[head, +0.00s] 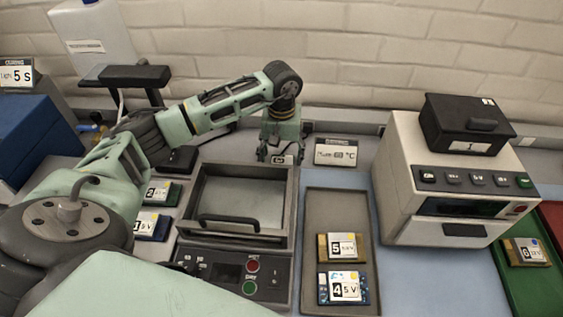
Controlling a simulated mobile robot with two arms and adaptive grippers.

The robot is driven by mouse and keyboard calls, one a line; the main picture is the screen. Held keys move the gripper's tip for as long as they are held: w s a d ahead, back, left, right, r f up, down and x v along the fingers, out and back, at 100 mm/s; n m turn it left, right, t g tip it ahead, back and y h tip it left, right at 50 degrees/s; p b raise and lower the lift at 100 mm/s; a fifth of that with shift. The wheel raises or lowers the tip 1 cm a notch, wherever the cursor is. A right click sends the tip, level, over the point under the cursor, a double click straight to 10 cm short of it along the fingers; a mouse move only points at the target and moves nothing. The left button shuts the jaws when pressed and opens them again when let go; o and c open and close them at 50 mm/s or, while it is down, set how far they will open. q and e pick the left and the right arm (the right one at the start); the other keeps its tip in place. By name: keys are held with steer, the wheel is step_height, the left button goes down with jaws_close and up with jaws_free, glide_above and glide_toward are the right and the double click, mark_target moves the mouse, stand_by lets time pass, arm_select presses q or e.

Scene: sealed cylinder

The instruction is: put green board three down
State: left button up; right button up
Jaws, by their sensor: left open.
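My left gripper (280,152) points down at the back edge of the grey tray machine (292,205), its fingers open. A small white label (279,160) shows between or behind the fingers; its mark is too small to read surely, and I cannot tell whether it sits on a board. No board clearly marked 3 shows. A green board marked 2 (176,195) and a blue board marked 1 (162,232) lie left of the machine, partly hidden by my left arm. My right gripper is out of view.
A grey tray (316,212) holds board 5 (361,246) and board 4 (325,290); its back half is bare. A white oven-like box (400,165) stands at right. Board 6 (540,250) lies on a green mat (530,285). A temperature sign (336,152) stands behind.

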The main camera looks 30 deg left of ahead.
arm_select(q)
step_height(320, 180, up, 9)
steer(key=b, duration=0.2)
steer(key=shift+r+b, duration=0.1)
steer(key=shift+b, duration=0.3)
steer(key=shift+o, duration=1)
steer(key=shift+r, duration=0.2)
steer(key=shift+o, duration=0.3)
steer(key=shift+f+n+b, duration=0.1)
steer(key=shift+n+b, duration=0.2)
steer(key=shift+b, duration=0.1)
steer(key=n+h+b, duration=0.1)
steer(key=n+b, duration=1.1)
steer(key=n, duration=0.3)
glide_above(277, 162)
steer(key=shift+t, duration=0.4)
step_height(277, 162, down, 4)
steer(key=shift+f, duration=0.1)
steer(key=shift+n+h, duration=0.3)
steer(key=shift+n, duration=0.7)
steer(key=shift+f, duration=0.45)
steer(key=f, duration=0.4)
steer(key=d+f, duration=0.1)
steer(key=f, duration=0.1)
steer(key=shift+w+f, duration=0.4)
